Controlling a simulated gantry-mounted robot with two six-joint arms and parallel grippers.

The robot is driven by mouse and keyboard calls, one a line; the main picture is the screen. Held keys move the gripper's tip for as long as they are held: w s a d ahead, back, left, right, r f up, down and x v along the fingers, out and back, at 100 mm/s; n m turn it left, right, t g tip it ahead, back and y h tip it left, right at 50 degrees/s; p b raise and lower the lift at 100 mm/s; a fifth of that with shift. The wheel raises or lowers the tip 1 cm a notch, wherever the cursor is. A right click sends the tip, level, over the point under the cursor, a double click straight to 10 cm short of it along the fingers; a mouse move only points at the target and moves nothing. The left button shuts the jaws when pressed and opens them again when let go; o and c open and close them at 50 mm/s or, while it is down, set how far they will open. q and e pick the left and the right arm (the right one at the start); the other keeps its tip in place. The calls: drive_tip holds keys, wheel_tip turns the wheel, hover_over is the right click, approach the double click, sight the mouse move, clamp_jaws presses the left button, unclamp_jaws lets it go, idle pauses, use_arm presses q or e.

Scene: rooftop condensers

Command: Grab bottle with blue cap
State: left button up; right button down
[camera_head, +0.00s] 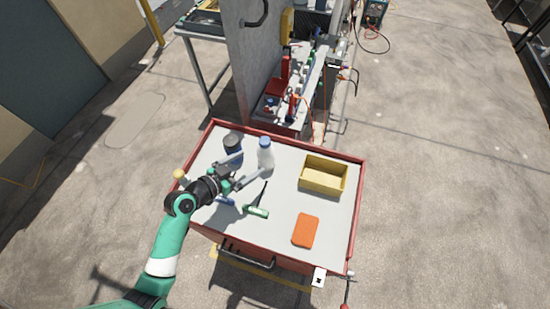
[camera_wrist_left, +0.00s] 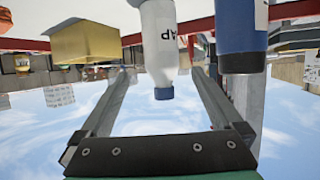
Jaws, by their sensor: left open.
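The white bottle with the blue cap (camera_head: 266,156) stands upright near the back middle of the red-rimmed cart top (camera_head: 285,190). In the left wrist view, which looks upside down, the bottle (camera_wrist_left: 160,45) shows dark lettering and its blue cap points down. My left gripper (camera_head: 252,164) is open, with its fingers low over the cart and pointing at the bottle. In the wrist view the bottle appears between the two fingers (camera_wrist_left: 163,72), near their tips; I cannot tell whether either touches it. My right gripper is not in view.
A dark blue container (camera_head: 232,141) stands left of the bottle, close by one finger in the wrist view (camera_wrist_left: 242,38). A yellow bin (camera_head: 323,175) is to the right. A green-handled tool (camera_head: 257,211) and an orange block (camera_head: 305,230) lie nearer the front.

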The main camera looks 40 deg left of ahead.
sight(259, 155)
use_arm(q)
drive_tip(key=shift+w+a, duration=0.25)
drive_tip(key=b+x, duration=0.1)
drive_tip(key=x, duration=0.5)
drive_tip(key=shift+w, duration=0.2)
drive_tip(key=b+x, duration=0.1)
drive_tip(key=x, duration=0.4)
drive_tip(key=shift+w+r, duration=0.15)
drive_tip(key=shift+w, duration=0.05)
drive_tip(key=shift+r, duration=0.1)
clamp_jaws()
drive_tip(key=shift+r, duration=0.1)
